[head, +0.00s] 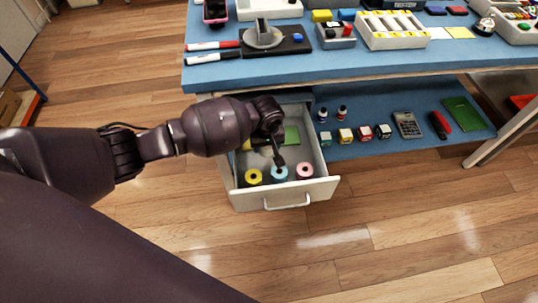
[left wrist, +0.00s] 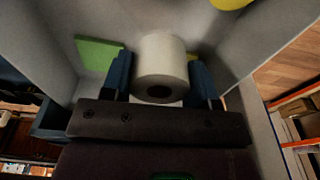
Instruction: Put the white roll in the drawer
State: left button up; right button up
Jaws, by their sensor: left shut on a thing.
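The white roll (left wrist: 162,58) sits between the two blue fingers of my left gripper (left wrist: 162,76) in the left wrist view, its dark core hole facing the camera. The gripper is shut on it. Grey drawer walls surround the gripper in the left wrist view. Whether the roll touches the drawer floor, I cannot tell. My right gripper is not in view.
The blue tabletop (head: 350,64) overhangs the drawer's rear. Small bottles, boxes and a calculator (head: 408,125) occupy the shelf to the right.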

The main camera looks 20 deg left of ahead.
aim_at(266, 160)
pick_arm(q)
jog(key=shift+f, duration=0.5)
notch_tip(266, 160, down, 6)
jog(key=shift+s+r+b, duration=0.15)
jog(key=shift+b, duration=1.1)
jog(key=shift+f, duration=0.25)
jog(key=shift+r, duration=0.25)
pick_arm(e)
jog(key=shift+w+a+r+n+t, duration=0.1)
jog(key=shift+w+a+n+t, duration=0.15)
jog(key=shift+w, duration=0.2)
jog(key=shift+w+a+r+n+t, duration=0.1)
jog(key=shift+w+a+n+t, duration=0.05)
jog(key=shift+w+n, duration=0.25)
pick_arm(q)
jog(key=shift+f, duration=0.15)
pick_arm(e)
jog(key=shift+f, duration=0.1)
pick_arm(q)
jog(key=o, duration=0.9)
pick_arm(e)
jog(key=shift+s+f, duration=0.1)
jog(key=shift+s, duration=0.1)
pick_arm(q)
jog(key=shift+o, duration=0.2)
jog(key=shift+w, duration=0.2)
